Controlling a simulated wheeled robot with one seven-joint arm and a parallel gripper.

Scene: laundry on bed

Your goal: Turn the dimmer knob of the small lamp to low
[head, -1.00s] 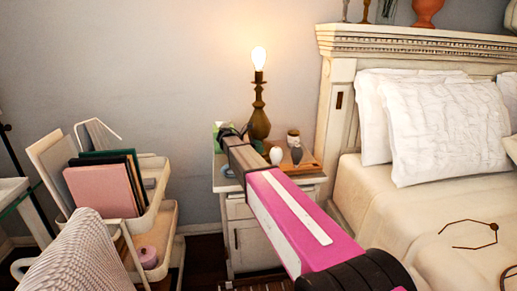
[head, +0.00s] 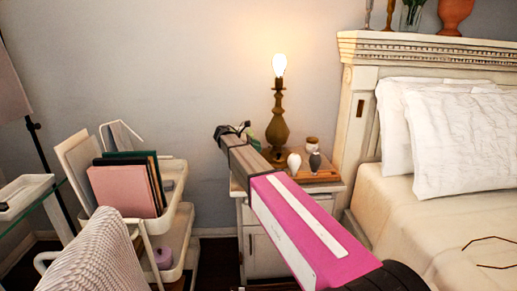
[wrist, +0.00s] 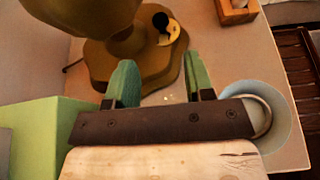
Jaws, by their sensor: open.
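The small lamp (head: 278,120) stands lit on the nightstand, with a bare bulb and a brown turned stem. In the wrist view its brown base (wrist: 105,62) fills the upper middle. The dimmer knob (wrist: 161,20) is a black pointer on a yellow dial on the base, at the far side of the gap between my fingers. My gripper (wrist: 160,65) is open and empty, its green fingers either side of the base's near edge. Whether they touch the base I cannot tell. In the head view my gripper (head: 234,130) is just left of the lamp, partly hidden by my arm.
The nightstand (head: 243,210) also holds small jars (head: 312,150) on a wooden tray (wrist: 237,12). A green box (wrist: 35,145) is close at left and a pale blue cup (wrist: 282,132) close at right of my gripper. The bed (head: 405,205) and a cart (head: 184,225) flank the nightstand.

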